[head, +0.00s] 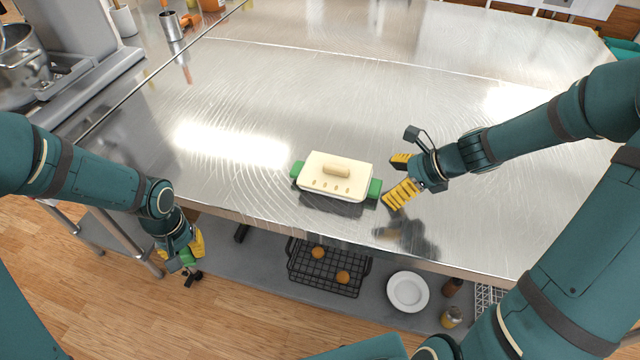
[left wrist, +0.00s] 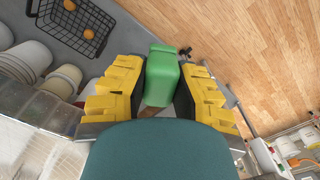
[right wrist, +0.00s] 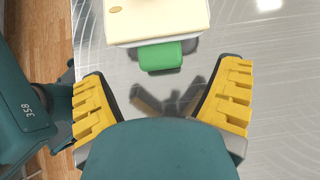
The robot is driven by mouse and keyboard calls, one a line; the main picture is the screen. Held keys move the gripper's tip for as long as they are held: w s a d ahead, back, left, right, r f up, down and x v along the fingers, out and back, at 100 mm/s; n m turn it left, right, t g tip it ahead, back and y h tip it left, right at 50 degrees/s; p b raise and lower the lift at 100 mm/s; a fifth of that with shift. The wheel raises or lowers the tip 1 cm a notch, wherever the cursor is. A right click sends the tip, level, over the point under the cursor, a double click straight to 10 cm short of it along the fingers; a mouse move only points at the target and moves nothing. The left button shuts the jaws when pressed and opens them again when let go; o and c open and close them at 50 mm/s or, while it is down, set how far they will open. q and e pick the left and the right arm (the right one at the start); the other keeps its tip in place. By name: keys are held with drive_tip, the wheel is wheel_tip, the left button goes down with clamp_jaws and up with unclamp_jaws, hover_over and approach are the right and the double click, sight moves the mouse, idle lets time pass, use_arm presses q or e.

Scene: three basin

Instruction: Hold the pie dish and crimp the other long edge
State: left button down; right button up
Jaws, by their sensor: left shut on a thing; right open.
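The pie dish (head: 309,195) sits on the steel table near its front edge, with a pale crust top (head: 350,166) and green handles at its left (head: 297,170) and right (head: 375,188). The crust has a raised oval in the middle and several small marks along its near long edge. My right gripper (head: 399,178) is open and empty just right of the right handle, which shows ahead of its fingers in the right wrist view (right wrist: 160,56). My left gripper (head: 186,249) is low, in front of the table edge, shut on a green-handled tool (left wrist: 162,75) whose dark end is small.
A black wire basket (head: 325,270) with two orange balls, a white plate (head: 408,291) and jars (head: 452,316) are on the shelf below the table. The tabletop behind the dish is clear. A metal cup (head: 171,26) stands at the back left.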

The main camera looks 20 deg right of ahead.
sight(379, 187)
use_arm(q)
drive_tip(key=shift+f+b, duration=0.4)
drive_tip(key=shift+f, duration=0.3)
use_arm(e)
drive_tip(key=shift+x, duration=0.85)
use_arm(q)
drive_tip(key=shift+f+b, duration=0.5)
use_arm(e)
drive_tip(key=shift+x, duration=1.2)
drive_tip(key=c, duration=1.3)
drive_tip(key=shift+c, duration=0.2)
